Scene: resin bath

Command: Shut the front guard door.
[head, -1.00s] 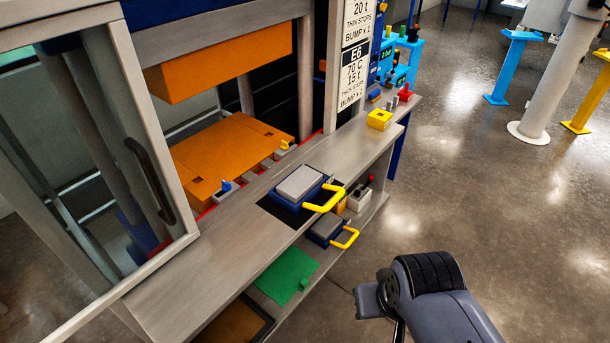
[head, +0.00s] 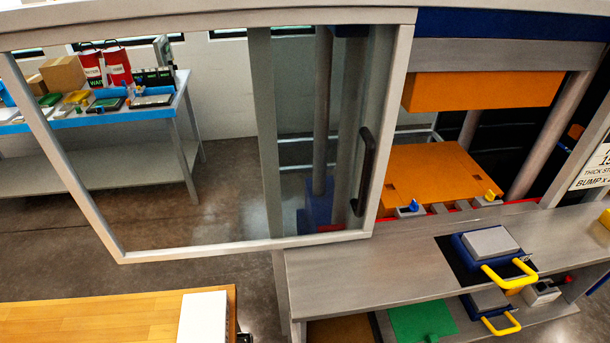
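The front guard door (head: 390,150) is a grey-framed clear panel in the head view. It stands to the left of the press opening, and its left part reaches out past the press. Its black upright handle (head: 365,170) is on the right frame bar. The press opening to the right of the door is uncovered, with an orange upper block (head: 482,92) above an orange lower block (head: 430,172). My gripper is not in view.
A grey shelf (head: 360,272) in front of the press bears a blue mould with a yellow handle (head: 511,274). A similar one (head: 490,305) sits below, near a green plate (head: 422,320). A wooden table (head: 90,318) is at the lower left, and a blue-edged bench (head: 100,118) stands behind the door.

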